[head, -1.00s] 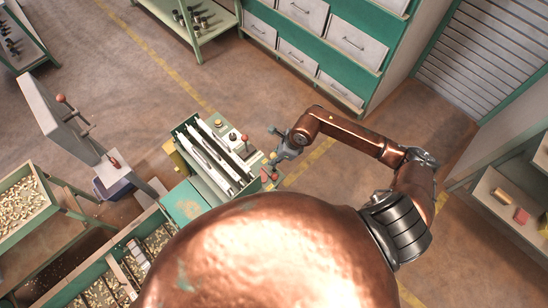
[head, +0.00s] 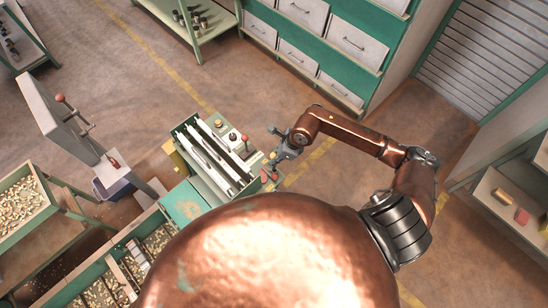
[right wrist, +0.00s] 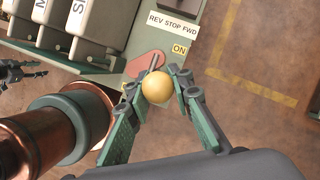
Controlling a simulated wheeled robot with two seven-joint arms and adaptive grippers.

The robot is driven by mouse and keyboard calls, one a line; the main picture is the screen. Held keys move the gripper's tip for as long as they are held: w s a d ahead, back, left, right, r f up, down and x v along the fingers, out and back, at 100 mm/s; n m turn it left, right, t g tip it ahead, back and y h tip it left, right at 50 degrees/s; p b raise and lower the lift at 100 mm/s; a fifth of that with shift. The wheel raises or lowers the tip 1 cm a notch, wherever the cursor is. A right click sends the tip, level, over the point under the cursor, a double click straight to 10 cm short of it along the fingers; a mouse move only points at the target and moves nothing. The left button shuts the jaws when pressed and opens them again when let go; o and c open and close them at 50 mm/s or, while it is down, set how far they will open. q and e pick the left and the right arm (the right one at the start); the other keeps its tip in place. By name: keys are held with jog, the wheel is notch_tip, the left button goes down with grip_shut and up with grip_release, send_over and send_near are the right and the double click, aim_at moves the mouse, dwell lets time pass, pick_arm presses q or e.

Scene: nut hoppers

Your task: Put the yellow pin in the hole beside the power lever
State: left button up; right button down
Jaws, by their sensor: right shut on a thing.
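My right gripper (head: 273,160) is at the right end of the green machine (head: 190,130). In the right wrist view its green-padded fingers (right wrist: 157,92) are shut on the yellow pin, whose round yellow head (right wrist: 156,87) faces the camera. The pin's shank is hidden under the head. A red lever plate (right wrist: 146,63), beside the "ON" label (right wrist: 180,49), lies just past the pin. The hole is not visible, so I cannot tell whether the pin's tip is in it. A dark jaw-like part (right wrist: 22,71) at the left edge may be my left gripper; its state is unclear.
A "REV STOP FWD" label (right wrist: 173,24) is on the machine, and a red-knobbed lever (head: 245,139) stands on its top. Bins of nuts (head: 22,208) are at the left. A drawer cabinet (head: 315,45) stands behind. The floor right of the machine is clear.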

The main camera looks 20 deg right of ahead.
aim_at(274, 168)
jog(key=shift+f, duration=0.15)
jog(key=shift+f+b, duration=3.5)
jog(key=shift+f, duration=0.55)
jog(key=c, duration=1.7)
grip_release()
jog(key=shift+s, duration=0.1)
jog(key=shift+o, duration=0.4)
jog(key=v, duration=1.2)
jog(key=shift+r, duration=0.15)
